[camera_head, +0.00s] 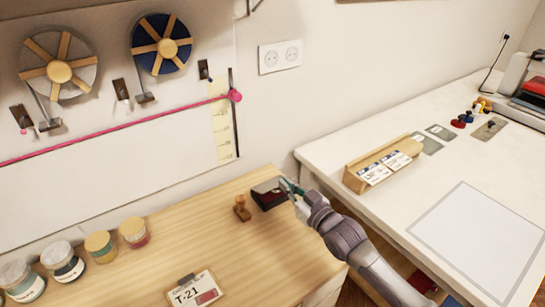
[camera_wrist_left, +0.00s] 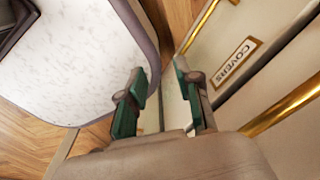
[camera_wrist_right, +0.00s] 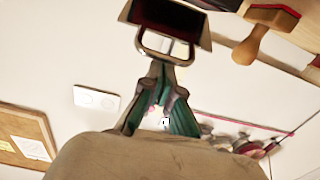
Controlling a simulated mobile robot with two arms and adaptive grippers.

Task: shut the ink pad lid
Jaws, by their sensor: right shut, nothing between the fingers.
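The ink pad (camera_head: 266,199) is a small dark box with red in it, at the back right of the wooden counter. A grey lid part shows at its top, and I cannot tell the lid's exact angle. My right gripper (camera_head: 293,188) is shut and empty at the pad's right side. In the right wrist view the dark-red box (camera_wrist_right: 172,16) with a metal loop in front of it is just beyond my right fingertips (camera_wrist_right: 165,75). Whether they touch it is unclear. My left gripper (camera_wrist_left: 160,70) is open and empty, away from the counter, beside a drawer labelled COVERS.
A wooden stamp (camera_head: 241,208) stands just left of the pad. Several jars (camera_head: 100,246) and a T-21 card (camera_head: 194,292) are on the wooden counter (camera_head: 270,260). A white table (camera_head: 430,185) on the right bears a wooden card holder (camera_head: 365,180).

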